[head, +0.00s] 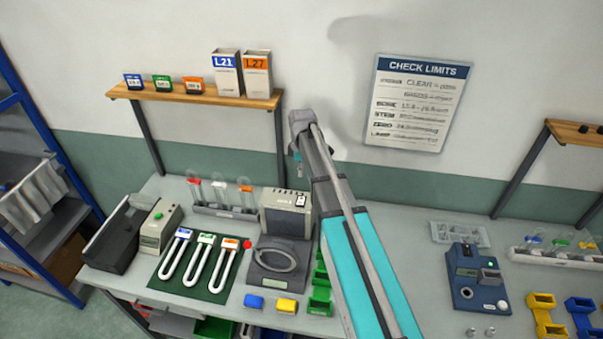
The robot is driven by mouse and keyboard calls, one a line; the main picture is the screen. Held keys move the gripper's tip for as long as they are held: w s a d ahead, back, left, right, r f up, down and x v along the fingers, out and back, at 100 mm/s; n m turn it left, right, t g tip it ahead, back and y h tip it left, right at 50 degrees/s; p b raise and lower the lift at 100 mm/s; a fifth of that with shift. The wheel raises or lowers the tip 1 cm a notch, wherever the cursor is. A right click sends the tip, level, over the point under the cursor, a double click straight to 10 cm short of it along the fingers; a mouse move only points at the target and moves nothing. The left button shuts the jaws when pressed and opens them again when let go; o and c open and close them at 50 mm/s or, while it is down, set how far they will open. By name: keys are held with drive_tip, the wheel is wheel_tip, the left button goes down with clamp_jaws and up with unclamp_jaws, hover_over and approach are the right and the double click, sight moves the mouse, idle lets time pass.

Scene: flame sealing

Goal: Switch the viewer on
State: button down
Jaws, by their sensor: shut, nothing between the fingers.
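No device here carries a readable "viewer" label, so I cannot tell for sure which is the viewer. One candidate is a grey-beige box (285,221) with a small white switch-like piece on its top right, at the back of the bench. In front of it is a dark grey unit with a ring (274,262). Another is a beige-green box (157,232) with a green button, further left. My gripper (298,168) is small in view, shut and empty, pointing down above the grey-beige box and apart from it. My arm hides part of the bench to its right.
A tube rack (224,212) stands behind a green mat (190,287) with bent white tubes. Green bins (320,297) and blue and yellow blocks lie near the front. A blue instrument (477,280) stands at right. A shelf (190,95) hangs above; a check-limits sign (417,104) is on the wall.

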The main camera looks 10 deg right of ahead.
sight(301, 201)
drive_tip(key=shift+s+a+f+b, duration=0.1)
drive_tip(key=shift+s+f+b, duration=0.1)
drive_tip(key=shift+f+b, duration=1.8)
drive_tip(key=shift+s+a+f+b, duration=0.1)
drive_tip(key=shift+s+f+b, duration=0.15)
drive_tip(key=shift+f+b, duration=1.7)
drive_tip(key=shift+s+a+f+b, duration=0.1)
drive_tip(key=shift+s+f+b, duration=0.1)
drive_tip(key=shift+f+b, duration=1.8)
drive_tip(key=shift+f, duration=0.2)
drive_tip(key=shift+s+f, duration=0.2)
drive_tip(key=shift+f, duration=0.1)
drive_tip(key=shift+w+r, duration=0.1)
drive_tip(key=shift+w, duration=0.05)
drive_tip(key=shift+w+r, duration=0.1)
drive_tip(key=shift+w+d+r+p, duration=0.25)
drive_tip(key=shift+w+p, duration=0.05)
drive_tip(key=shift+w, duration=0.2)
drive_tip(key=shift+r, duration=0.2)
wheel_tip(301, 201, up, 14)
drive_tip(key=s+p, duration=0.1)
drive_tip(key=p, duration=1.3)
drive_tip(key=shift+s+a+f, duration=0.25)
drive_tip(key=shift+a, duration=0.05)
